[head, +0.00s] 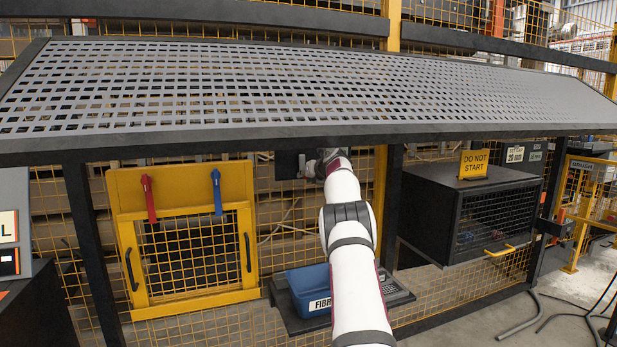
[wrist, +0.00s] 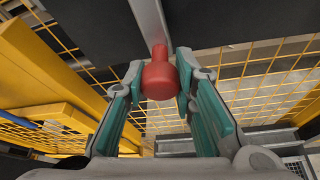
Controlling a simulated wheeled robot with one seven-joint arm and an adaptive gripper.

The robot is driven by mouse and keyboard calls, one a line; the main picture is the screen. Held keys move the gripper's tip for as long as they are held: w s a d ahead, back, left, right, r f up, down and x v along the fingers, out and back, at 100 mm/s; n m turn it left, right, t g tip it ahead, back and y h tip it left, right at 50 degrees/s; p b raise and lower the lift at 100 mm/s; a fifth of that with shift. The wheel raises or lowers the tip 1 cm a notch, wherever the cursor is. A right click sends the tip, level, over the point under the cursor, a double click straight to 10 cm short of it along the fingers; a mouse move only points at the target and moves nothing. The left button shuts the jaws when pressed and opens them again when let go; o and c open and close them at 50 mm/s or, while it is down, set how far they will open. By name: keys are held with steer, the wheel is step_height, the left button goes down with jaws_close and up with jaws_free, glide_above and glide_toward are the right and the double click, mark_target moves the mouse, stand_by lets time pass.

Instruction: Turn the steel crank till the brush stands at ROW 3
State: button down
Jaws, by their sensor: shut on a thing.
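In the wrist view a red knob (wrist: 160,80) sits at the end of a flat steel crank bar (wrist: 149,22), which runs up and away from it. My gripper (wrist: 161,88) is shut on the red knob, with one teal-lined finger on each side. In the head view my gripper (head: 322,163) is at the end of my raised white arm, under the front edge of the perforated canopy, beside a dark box (head: 289,164). My arm hides the knob and crank there. I cannot make out the brush or any ROW marking in either view.
A perforated grey canopy (head: 300,88) hangs over the work area. A yellow gate (head: 182,172) with red and blue handles is at left. A blue bin (head: 308,285) stands on a low shelf by my arm. A dark mesh-fronted cabinet (head: 425,212) with a "DO NOT START" sign (head: 474,163) is at right.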

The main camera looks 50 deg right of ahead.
steer(key=shift+a+f, duration=0.15)
steer(key=shift+f, duration=0.1)
stand_by(0.3)
steer(key=c, duration=1.3)
jaws_free()
steer(key=shift+w, duration=0.1)
steer(key=shift+r, duration=0.1)
steer(key=shift+r, duration=0.15)
steer(key=shift+s+r, duration=0.2)
steer(key=shift+s, duration=0.3)
steer(key=s+a, duration=0.3)
steer(key=s, duration=0.4)
steer(key=s+a+r, duration=0.1)
steer(key=s+a, duration=0.3)
steer(key=s, duration=0.3)
